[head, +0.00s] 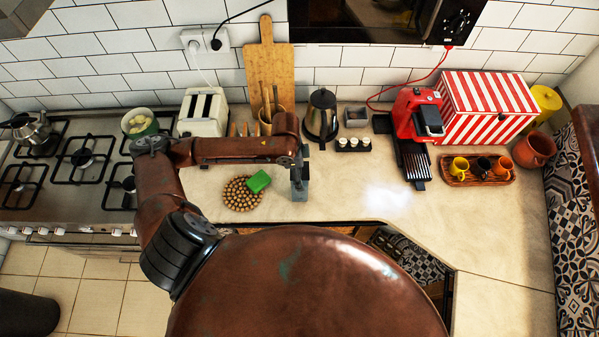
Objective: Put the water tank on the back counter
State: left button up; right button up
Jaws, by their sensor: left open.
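I cannot single out a water tank for sure. A red coffee machine (406,112) with a dark front part stands on the back counter (350,190), right of centre, and any tank on it is not distinct. My left gripper (299,190) is over the counter, left of centre, pointing down. It is open, seen nearly edge-on, and I see nothing clearly held in it. It is right of a green sponge (258,181) on a round beaded mat (240,200), and well left of the coffee machine. My right gripper is not in view.
A dark kettle (322,115), small jars (353,144) and a white toaster (203,113) stand at the back. A tray of cups (458,180) and a striped box (487,105) are at the right. A gas stove (70,180) is left. The counter's middle is clear.

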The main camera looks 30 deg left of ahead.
pick_arm(q)
notch_tip(320, 180, up, 12)
jog(key=a, duration=0.1)
jog(key=shift+s+a+b, duration=0.25)
jog(key=shift+s+b, duration=0.2)
jog(key=shift+r, duration=0.1)
dwell(0.4)
